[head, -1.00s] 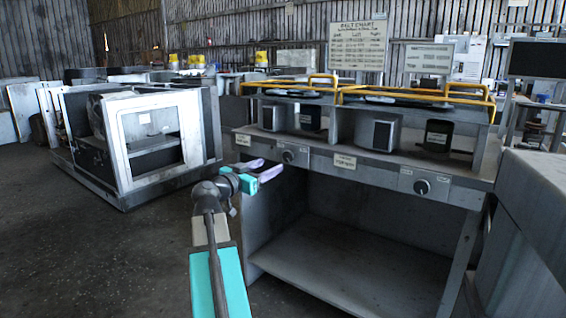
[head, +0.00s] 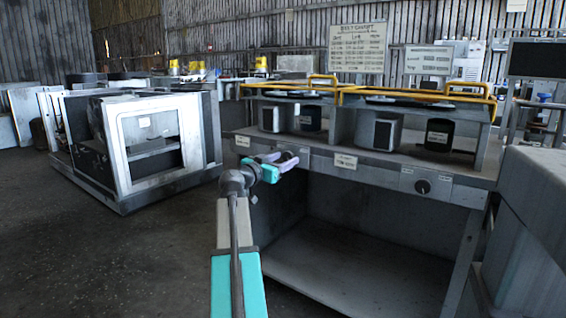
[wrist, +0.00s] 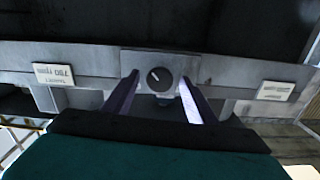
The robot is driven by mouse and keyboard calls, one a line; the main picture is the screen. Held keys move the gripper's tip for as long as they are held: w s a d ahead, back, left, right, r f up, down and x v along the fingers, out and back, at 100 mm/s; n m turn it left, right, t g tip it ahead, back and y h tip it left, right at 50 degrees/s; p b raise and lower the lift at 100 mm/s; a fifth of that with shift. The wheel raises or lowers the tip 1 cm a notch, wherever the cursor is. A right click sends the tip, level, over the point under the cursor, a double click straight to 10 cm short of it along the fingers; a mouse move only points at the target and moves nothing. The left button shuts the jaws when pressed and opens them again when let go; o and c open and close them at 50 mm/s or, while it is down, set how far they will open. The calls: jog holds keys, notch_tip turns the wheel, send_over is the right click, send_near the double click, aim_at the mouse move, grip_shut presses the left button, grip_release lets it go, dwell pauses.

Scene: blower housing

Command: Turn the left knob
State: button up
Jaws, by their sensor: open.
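The left knob, a dark round dial with a light pointer mark, is on a grey plate on the bench's front rail. It shows in the wrist view (wrist: 159,79), between the tips of my two fingers. In the head view the left knob (head: 285,155) is partly hidden behind my fingers. My gripper (head: 284,161) is open in front of it, with a pale purple finger on each side; it also shows in the wrist view (wrist: 159,82). I cannot tell whether the fingers touch the knob. The pointer mark is tilted in the wrist view.
A second dark knob (head: 423,187) is on the same rail to the right. Paper labels (head: 345,161) are on the rail. Yellow rails (head: 415,92) run above the bench. A metal-framed housing (head: 150,145) stands on the floor at left. The floor in front is clear.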

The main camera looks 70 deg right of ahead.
jog(key=c, duration=1.1)
jog(key=shift+o, duration=0.2)
jog(key=shift+n, duration=0.3)
